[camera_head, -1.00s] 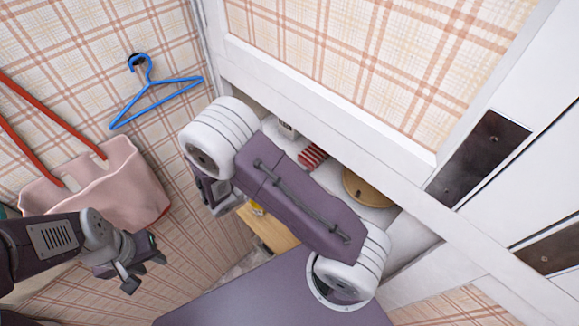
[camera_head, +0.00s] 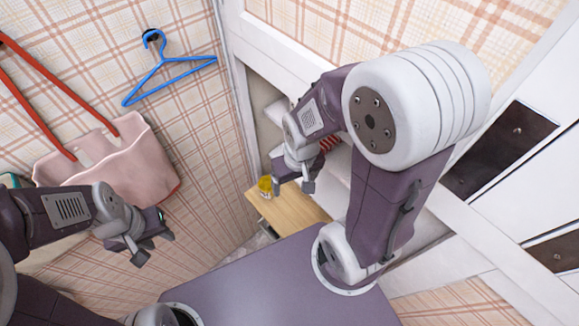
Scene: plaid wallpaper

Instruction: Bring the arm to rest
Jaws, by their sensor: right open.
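My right arm rises from my body at the lower middle, bends at a large white joint and reaches back to the left. My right gripper (camera_head: 292,187) hangs open and empty in front of the white shelf, above the wooden surface. My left gripper (camera_head: 152,247) is at the left, in front of the plaid wall below the pink bag. Its two fingers stand apart with nothing between them.
A blue hanger (camera_head: 168,70) and a pink bag (camera_head: 112,165) with red straps hang on the wall. A yellow cup (camera_head: 265,185) stands on a wooden surface (camera_head: 288,211). A red striped thing (camera_head: 329,143) shows on the white shelf, partly hidden by my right arm.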

